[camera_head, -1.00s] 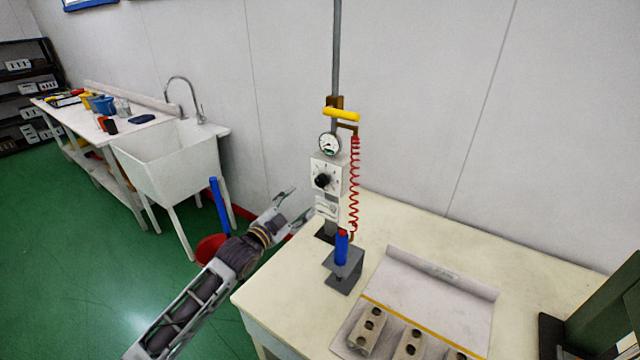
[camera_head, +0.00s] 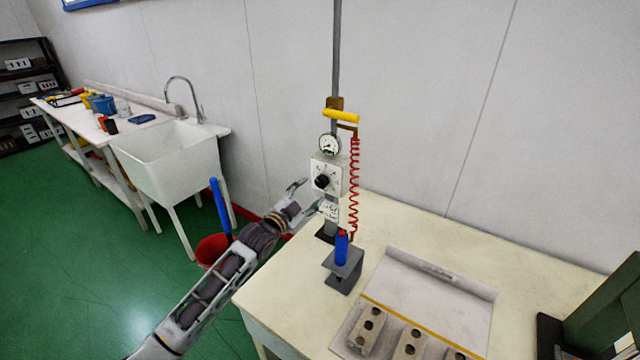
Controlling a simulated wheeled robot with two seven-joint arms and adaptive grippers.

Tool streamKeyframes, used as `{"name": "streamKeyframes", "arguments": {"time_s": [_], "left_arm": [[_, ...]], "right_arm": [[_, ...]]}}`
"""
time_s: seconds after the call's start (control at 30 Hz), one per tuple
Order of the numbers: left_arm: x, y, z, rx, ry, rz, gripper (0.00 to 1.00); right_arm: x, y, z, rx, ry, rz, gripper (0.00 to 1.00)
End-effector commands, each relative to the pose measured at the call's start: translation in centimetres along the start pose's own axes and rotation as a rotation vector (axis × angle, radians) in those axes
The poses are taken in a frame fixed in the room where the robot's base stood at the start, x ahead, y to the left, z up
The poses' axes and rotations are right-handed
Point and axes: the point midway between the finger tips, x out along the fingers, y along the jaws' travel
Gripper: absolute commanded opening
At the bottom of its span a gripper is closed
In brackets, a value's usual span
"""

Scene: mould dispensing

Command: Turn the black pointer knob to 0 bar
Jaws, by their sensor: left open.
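The black pointer knob (camera_head: 322,182) is on the front of a white control box (camera_head: 327,163) mounted on an upright post. A round gauge (camera_head: 330,143) sits just above the box; its reading and the knob's scale are too small to make out. My left gripper (camera_head: 308,194) is open and empty. Its fingers are spread just left of and slightly below the knob, and it appears apart from the knob. My right gripper is not in view.
Below, a blue cylinder (camera_head: 341,247) stands in a grey holder (camera_head: 344,270). A tray with moulds (camera_head: 370,330) is on the cream table (camera_head: 400,225). A sink (camera_head: 165,155) stands at left.

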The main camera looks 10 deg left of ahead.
Motion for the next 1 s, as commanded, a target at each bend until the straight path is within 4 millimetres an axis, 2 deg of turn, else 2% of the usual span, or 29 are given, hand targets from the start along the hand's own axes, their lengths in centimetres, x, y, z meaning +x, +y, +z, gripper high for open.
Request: {"name": "streamKeyframes", "arguments": {"time_s": [0.7,1.0], "left_arm": [[6.0,0.0,-0.1,-0.001,0.0,0.0,0.6],[7.4,0.0,-0.1,0.0,0.001,0.0,0.6]], "right_arm": [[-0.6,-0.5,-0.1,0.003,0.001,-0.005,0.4],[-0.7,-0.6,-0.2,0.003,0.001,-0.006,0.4]]}}
